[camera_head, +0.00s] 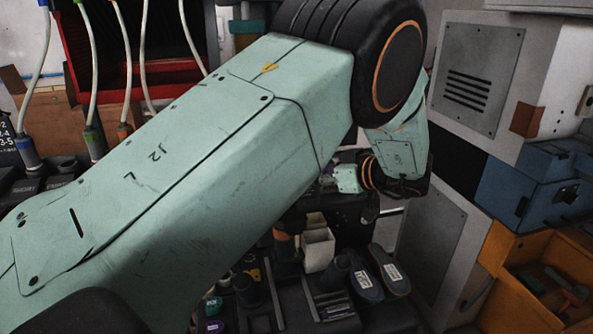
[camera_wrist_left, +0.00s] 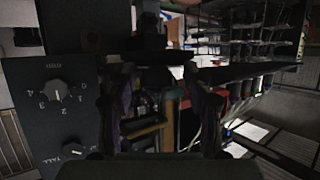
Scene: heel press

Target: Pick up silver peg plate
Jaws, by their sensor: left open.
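I cannot make out the silver peg plate for certain in either view. A small pale metal bar (camera_head: 391,212) shows just right of my left gripper (camera_head: 370,207) in the head view, but I cannot tell what it belongs to. My left arm crosses the head view from the lower left and hides much of the bench behind it. In the left wrist view my left gripper (camera_wrist_left: 160,108) has its two dark fingers spread apart, with nothing seen held between them. The space beyond the fingers is dark and cluttered. My right gripper is in neither view.
Blue-grey insoles (camera_head: 380,272) lie on a dark bench, with a white box (camera_head: 318,249) beside them. A grey cabinet (camera_head: 478,78), a blue box (camera_head: 530,190) and an orange bin (camera_head: 512,285) stand right. A panel with dials (camera_wrist_left: 58,112) is close left in the wrist view.

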